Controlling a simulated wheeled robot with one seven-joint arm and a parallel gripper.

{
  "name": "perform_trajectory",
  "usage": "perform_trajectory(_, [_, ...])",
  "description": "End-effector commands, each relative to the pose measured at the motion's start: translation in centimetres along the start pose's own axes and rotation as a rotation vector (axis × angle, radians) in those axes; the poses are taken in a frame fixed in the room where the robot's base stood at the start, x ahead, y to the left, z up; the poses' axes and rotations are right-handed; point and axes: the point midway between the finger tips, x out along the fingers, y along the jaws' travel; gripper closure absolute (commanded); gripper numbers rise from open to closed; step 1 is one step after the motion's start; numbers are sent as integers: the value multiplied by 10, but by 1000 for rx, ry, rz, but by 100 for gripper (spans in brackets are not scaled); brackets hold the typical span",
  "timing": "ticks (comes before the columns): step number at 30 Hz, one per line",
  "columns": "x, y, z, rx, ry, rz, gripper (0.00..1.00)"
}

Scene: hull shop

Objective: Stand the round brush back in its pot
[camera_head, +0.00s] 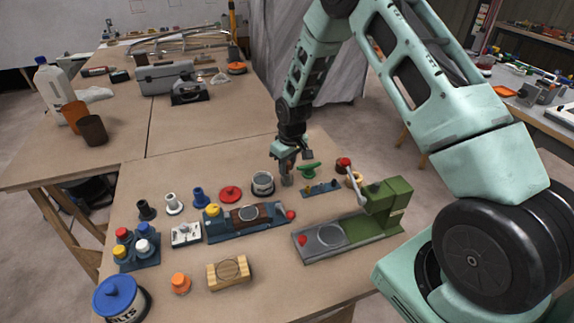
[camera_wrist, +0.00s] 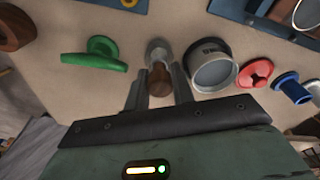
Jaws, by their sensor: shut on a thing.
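The round brush (camera_wrist: 160,80) has a brown handle and a pale grey round end. My gripper (camera_wrist: 159,68) is shut on it, with a finger on either side of the handle. In the head view my gripper (camera_head: 288,170) is over the table, with the brush's grey end (camera_head: 287,180) below the fingers. A grey metal pot (camera_head: 263,184) stands just left of the brush in the head view. In the wrist view the pot (camera_wrist: 212,70) is just right of the brush, its round mouth open and seemingly empty. The brush is beside the pot, not in it.
A green cleat-shaped piece (camera_head: 310,170) is close on the right. A red piece (camera_head: 231,193) and a blue spool (camera_head: 201,197) are left of the pot. A blue fixture (camera_head: 248,221) and a green machine (camera_head: 383,203) stand in front.

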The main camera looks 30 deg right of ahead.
Motion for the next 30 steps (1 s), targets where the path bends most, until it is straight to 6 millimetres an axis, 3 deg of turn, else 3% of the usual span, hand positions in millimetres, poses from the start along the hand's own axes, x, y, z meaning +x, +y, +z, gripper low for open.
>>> perform_trajectory(12, [9,0,1,0,0,0,99])
perform_trajectory(13, [8,0,1,0,0,0,67])
perform_trajectory(23, [6,0,1,0,0,0,67])
perform_trajectory(30, [-9,0,0,0,0,0,67])
